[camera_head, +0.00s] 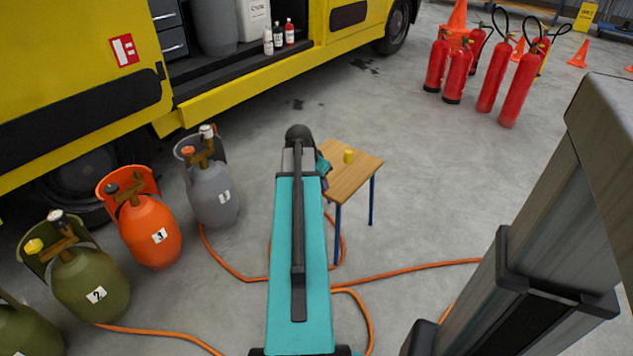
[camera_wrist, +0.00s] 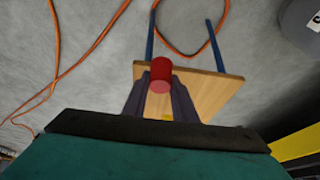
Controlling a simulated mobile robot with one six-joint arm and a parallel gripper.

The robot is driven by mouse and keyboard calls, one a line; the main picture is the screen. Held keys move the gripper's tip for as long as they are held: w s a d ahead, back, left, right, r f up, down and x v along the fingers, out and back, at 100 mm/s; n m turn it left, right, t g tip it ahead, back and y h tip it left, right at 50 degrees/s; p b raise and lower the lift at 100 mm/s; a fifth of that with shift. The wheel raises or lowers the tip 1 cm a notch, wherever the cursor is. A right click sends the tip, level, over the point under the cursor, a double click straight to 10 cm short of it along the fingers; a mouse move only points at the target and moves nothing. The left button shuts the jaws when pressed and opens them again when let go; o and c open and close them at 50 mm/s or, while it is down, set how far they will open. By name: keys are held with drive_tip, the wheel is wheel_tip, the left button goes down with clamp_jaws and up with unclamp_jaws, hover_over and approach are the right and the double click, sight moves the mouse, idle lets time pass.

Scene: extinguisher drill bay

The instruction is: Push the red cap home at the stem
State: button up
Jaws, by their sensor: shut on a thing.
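In the wrist view my gripper (camera_wrist: 160,92) is shut on the red cap (camera_wrist: 160,72), a small red cylinder between its two dark fingers. The cap appears over a small wooden table (camera_wrist: 205,88); its height above the top is hard to tell. In the head view my arm hides the cap and most of the gripper. Brass valves with stems stand on the grey cylinder (camera_head: 214,195), the orange cylinder (camera_head: 152,238) and the olive cylinder (camera_head: 92,285) at left. Which stem the task means is not clear. The cap is apart from all of them.
An orange hose (camera_head: 410,273) winds over the floor. A yellow truck (camera_head: 230,97) stands behind the cylinders. Red extinguishers (camera_head: 492,78) and cones are at upper right.

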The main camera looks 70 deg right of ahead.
drive_tip(key=w+a+r+n+t, duration=0.1)
drive_tip(key=w+a+r+n, duration=0.25)
drive_tip(key=w+a, duration=0.6)
drive_tip(key=w+a+r+n+t, duration=0.25)
drive_tip(key=w+a+r, duration=0.25)
drive_tip(key=w+a, duration=0.45)
drive_tip(key=w+a+r+n, duration=0.45)
drive_tip(key=w+a, duration=0.25)
drive_tip(key=w, duration=0.5)
drive_tip(key=w+a+r+n+y, duration=0.1)
drive_tip(key=w+a+r+n, duration=0.1)
drive_tip(key=a, duration=1)
drive_tip(key=w+a+r+n+t+y, duration=0.1)
drive_tip(key=w+a+r+n, duration=0.2)
drive_tip(key=a, duration=1)
drive_tip(key=w+a+r+n+t+y, duration=0.1)
drive_tip(key=a+r+n, duration=0.4)
drive_tip(key=a, duration=0.7)
wheel_tip(320, 180, up, 2)
drive_tip(key=shift+w+a+r+y, duration=0.15)
drive_tip(key=shift+w+a+y, duration=0.15)
drive_tip(key=shift+w+y, duration=0.4)
drive_tip(key=shift+w+n, duration=0.25)
